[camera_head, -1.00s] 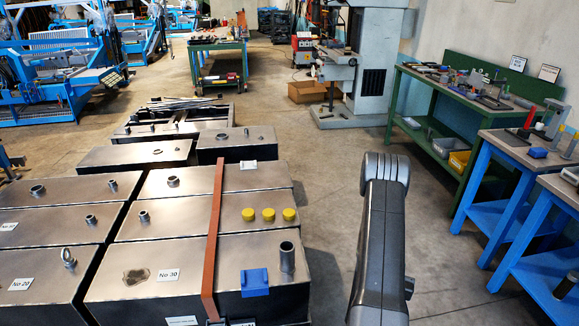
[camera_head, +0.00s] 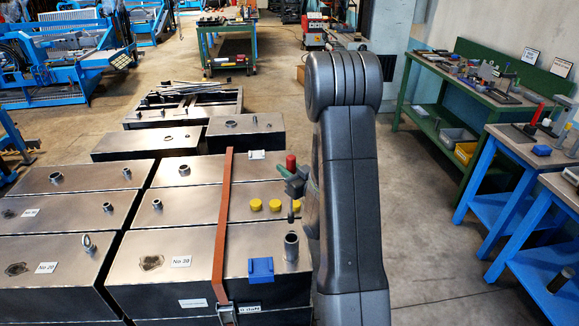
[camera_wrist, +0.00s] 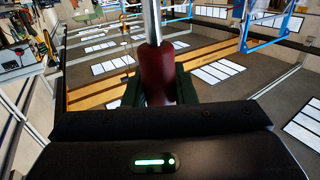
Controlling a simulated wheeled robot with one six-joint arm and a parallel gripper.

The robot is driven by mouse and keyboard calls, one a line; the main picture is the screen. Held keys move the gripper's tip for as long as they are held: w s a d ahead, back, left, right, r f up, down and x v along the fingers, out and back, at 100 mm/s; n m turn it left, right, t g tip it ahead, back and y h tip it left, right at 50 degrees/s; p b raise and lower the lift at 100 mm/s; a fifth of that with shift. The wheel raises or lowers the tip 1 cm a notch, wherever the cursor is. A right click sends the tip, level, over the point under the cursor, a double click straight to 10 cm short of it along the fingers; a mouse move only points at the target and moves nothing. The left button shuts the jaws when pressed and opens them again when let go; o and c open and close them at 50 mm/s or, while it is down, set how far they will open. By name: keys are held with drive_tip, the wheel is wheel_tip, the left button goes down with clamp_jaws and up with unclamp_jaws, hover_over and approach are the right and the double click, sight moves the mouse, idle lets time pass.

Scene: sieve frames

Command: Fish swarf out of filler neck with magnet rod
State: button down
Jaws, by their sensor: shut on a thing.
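My gripper (camera_head: 294,180) is shut on the red handle (camera_head: 291,162) of the magnet rod, which it holds upright above the tanks. The grey rod (camera_head: 291,211) points down, and its lower end shows just above the open filler neck (camera_head: 291,247) in the picture. The two look apart; I cannot tell whether they line up in depth. The neck stands at the right end of the tank marked No 30 (camera_head: 205,275). In the wrist view the dark red handle (camera_wrist: 157,72) sits between the jaws. Any swarf inside the neck is hidden.
A blue block (camera_head: 261,270) sits beside the neck at the tank's front edge. Several yellow caps (camera_head: 273,205) lie behind it. A brown strap (camera_head: 222,220) crosses the tanks. Blue benches (camera_head: 530,170) stand right, with clear floor (camera_head: 425,240) between.

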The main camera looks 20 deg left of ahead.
wheel_tip(320, 180, down, 16)
drive_tip(key=b, duration=1.3)
drive_tip(key=shift+f+b, duration=0.25)
drive_tip(key=shift+b, duration=0.05)
drive_tip(key=shift+r, duration=0.15)
idle(2.1)
drive_tip(key=shift+r+p, duration=3.35)
drive_tip(key=shift+r, duration=4.6)
drive_tip(key=shift+w+d+f, duration=0.1)
